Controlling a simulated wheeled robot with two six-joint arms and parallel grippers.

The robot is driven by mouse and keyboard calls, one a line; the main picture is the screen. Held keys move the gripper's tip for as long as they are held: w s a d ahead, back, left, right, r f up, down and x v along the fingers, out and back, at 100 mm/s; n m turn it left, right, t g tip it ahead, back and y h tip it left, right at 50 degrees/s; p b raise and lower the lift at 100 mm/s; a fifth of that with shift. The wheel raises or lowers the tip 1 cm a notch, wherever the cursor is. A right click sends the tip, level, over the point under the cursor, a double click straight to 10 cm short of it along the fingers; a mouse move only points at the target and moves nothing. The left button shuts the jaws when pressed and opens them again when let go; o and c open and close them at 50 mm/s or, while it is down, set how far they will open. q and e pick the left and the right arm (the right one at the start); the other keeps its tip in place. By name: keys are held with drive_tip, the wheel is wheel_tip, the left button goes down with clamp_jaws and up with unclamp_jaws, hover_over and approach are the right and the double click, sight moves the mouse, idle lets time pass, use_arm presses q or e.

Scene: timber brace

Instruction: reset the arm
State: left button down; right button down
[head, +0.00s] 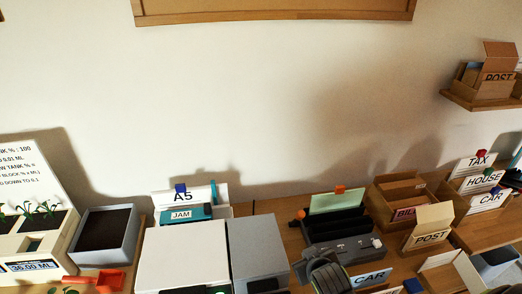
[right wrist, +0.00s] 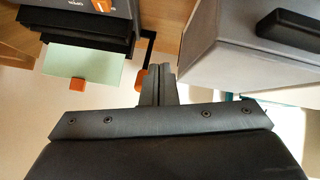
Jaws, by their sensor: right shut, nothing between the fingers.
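My right gripper (right wrist: 160,72) shows in the right wrist view, its two dark fingers together with nothing between them. It hangs apart from the things around it, between a black file holder (right wrist: 92,30) with a pale green card (right wrist: 80,68) and a grey box (right wrist: 225,50) with a black handle. My left gripper is in neither view.
The head view shows the black file holder (head: 338,222), a white box (head: 183,258), a grey bin (head: 106,236), a red scoop (head: 104,281), and wooden boxes marked BILL (head: 398,190) and POST (head: 430,228). A wall shelf (head: 483,101) is at right.

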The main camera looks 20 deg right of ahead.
drive_tip(key=s+a+r+g+y, duration=0.1)
drive_tip(key=s+g, duration=0.2)
drive_tip(key=s, duration=0.7)
drive_tip(key=s+r+g, duration=0.2)
drive_tip(key=s, duration=0.8)
wheel_tip(320, 180, down, 26)
drive_tip(key=d+g+b, duration=0.2)
drive_tip(key=s+a+f+g+y+b, duration=0.1)
drive_tip(key=s+a+f, duration=0.1)
drive_tip(key=s+f, duration=1.3)
wheel_tip(320, 180, down, 4)
drive_tip(key=shift+s+r+m+b, duration=0.1)
drive_tip(key=shift+s+m+b, duration=0.2)
drive_tip(key=shift+b, duration=0.1)
